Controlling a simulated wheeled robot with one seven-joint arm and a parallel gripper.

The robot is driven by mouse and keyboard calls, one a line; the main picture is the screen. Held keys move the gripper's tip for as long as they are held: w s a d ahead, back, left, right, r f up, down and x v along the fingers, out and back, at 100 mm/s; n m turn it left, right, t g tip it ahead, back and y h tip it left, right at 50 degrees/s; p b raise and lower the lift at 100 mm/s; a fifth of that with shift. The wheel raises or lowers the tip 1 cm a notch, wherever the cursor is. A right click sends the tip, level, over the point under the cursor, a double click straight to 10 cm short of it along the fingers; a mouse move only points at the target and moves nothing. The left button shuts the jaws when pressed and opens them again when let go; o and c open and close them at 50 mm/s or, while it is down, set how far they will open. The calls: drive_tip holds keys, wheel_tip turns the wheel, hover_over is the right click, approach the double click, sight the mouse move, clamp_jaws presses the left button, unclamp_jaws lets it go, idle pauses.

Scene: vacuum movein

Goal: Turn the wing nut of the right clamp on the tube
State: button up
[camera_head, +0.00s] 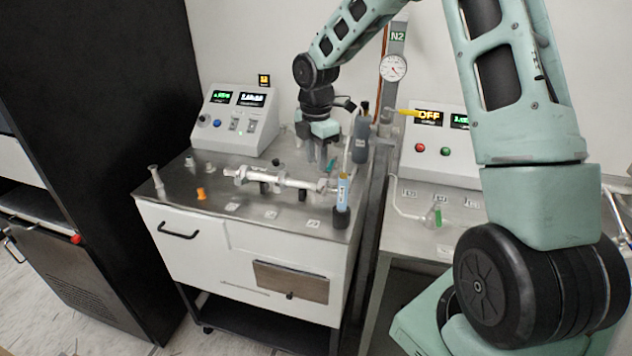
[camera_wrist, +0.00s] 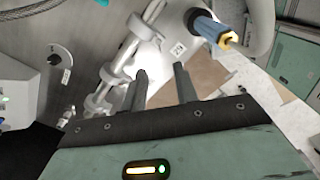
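The pale tube (camera_head: 290,181) lies level above the steel top of the cart; it also runs slantwise through the wrist view (camera_wrist: 127,60). A clamp sits near its right end (camera_head: 323,185), and what looks like the same clamp is near the top in the wrist view (camera_wrist: 143,27). Another clamp (camera_head: 241,174) is at the left end. The wing nut is too small to make out. My gripper (camera_head: 318,160) points down above and behind the tube's right part. In the wrist view its two fingers (camera_wrist: 161,84) stand apart with nothing held between them, beside the tube.
A blue-labelled tool (camera_head: 343,190) stands upright at the cart's right front edge, close to the tube's end. A control box (camera_head: 236,120) is at the back left. An orange part (camera_head: 201,194) sits on the left. A steel post (camera_head: 380,150) rises beside the cart.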

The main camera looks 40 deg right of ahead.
sight(320, 189)
wheel_tip(320, 189, down, 8)
drive_tip(key=shift+f+p, duration=0.1)
drive_tip(key=shift+p, duration=0.3)
clamp_jaws()
